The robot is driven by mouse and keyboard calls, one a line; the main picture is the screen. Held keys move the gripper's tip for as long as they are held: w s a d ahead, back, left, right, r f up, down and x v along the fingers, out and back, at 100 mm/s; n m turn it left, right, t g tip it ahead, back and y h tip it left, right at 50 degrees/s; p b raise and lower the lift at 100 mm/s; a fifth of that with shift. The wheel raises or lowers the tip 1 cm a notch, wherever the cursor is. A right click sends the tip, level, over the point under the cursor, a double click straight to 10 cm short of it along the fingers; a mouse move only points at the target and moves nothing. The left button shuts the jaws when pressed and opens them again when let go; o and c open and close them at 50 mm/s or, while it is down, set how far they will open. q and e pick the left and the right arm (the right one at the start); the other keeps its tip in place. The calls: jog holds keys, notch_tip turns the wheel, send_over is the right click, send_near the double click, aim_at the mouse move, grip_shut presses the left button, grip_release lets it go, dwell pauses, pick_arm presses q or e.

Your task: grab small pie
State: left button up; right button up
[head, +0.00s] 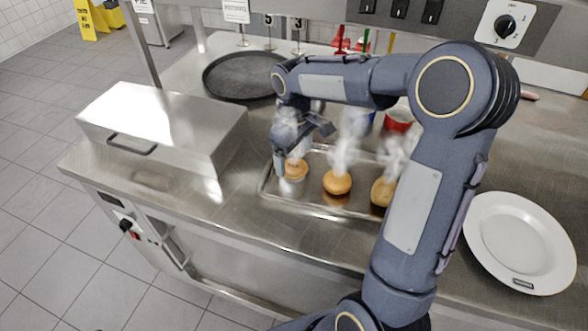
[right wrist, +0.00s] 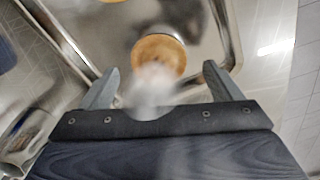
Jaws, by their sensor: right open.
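Three small golden-brown pies sit in a row on a shallow metal tray, with steam rising from them. The left pie (head: 296,169) is beneath my right gripper (head: 301,150). The middle pie (head: 337,183) stands clear of the gripper, and the right pie (head: 382,191) is partly covered by my right arm. In the right wrist view, a pie (right wrist: 158,56) lies ahead between the open, empty fingers of my right gripper (right wrist: 160,85), and steam blurs its near side. My left gripper is out of view.
The tray (head: 330,212) has a raised rim. A closed steel box (head: 160,125) with a handle stands to the left, and a round black pan (head: 240,75) behind. A white plate (head: 518,243) lies at the right. My arm hides part of the counter.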

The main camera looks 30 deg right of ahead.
aim_at(294, 165)
notch_tip(294, 165, down, 4)
jog(key=shift+w+f, duration=0.1)
jog(key=c, duration=0.6)
jog(key=shift+o, duration=0.2)
